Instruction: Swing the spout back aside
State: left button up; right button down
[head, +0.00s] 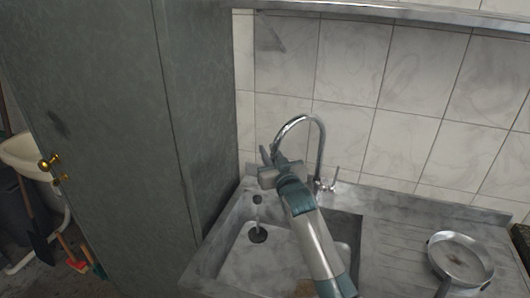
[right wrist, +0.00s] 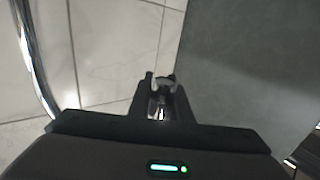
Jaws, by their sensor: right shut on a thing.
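The chrome gooseneck spout (head: 322,143) rises behind the sink (head: 225,240) and arches over to the left. My right gripper (head: 269,156) is at its free end, above the left part of the basin, and is shut on it. In the right wrist view the fingers (right wrist: 163,84) close around a small round metal end, and the chrome tube (right wrist: 33,62) curves along the left edge. A small tap lever (head: 333,179) stands right of the spout's base. My forearm hides part of the basin. My left gripper is not in view.
A tall dark green cabinet (head: 120,130) stands close to the sink's left. A frying pan (head: 460,258) sits on the worktop at the right. The tiled wall (head: 350,65) is close behind the spout. The drain (head: 257,235) shows in the basin.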

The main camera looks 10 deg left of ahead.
jog(key=shift+w+d+r, duration=0.2)
jog(key=shift+d, duration=0.25)
jog(key=shift+w+d+r, duration=0.2)
jog(key=shift+d, duration=0.25)
jog(key=c, duration=1.7)
grip_release()
jog(key=shift+d, duration=0.15)
jog(key=shift+o, duration=0.3)
jog(key=shift+w+d+f+h, duration=0.2)
jog(key=shift+w+d+h, duration=0.1)
jog(key=shift+d, duration=0.15)
jog(key=shift+s+a, duration=0.2)
jog(key=shift+f, duration=0.15)
jog(key=shift+s+a, duration=0.15)
